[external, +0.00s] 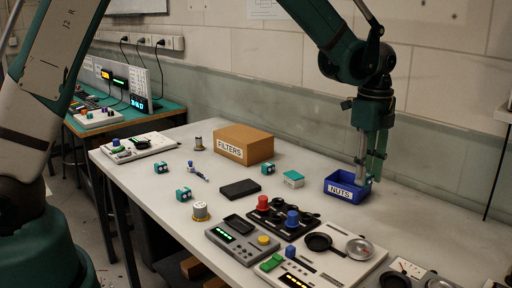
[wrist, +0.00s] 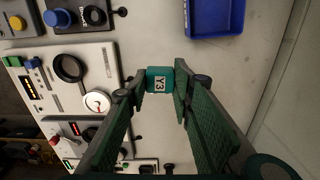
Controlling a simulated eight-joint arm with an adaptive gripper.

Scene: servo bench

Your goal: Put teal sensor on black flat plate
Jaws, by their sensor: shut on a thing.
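In the external view my gripper (external: 368,178) is low at the right, by the blue NUTS bin; the held block cannot be made out there. The black flat plate (external: 240,189) lies on the middle of the bench, well left of my gripper, with nothing on it. Other small teal blocks with pale faces stand at the left (external: 161,167), front left (external: 183,194) and behind the plate (external: 268,168).
The blue NUTS bin (external: 345,190) also shows in the wrist view (wrist: 215,18). A teal-topped white box (external: 293,180) and the FILTERS carton (external: 244,144) stand near the plate. A black panel with red and blue knobs (external: 274,222) and several devices fill the front.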

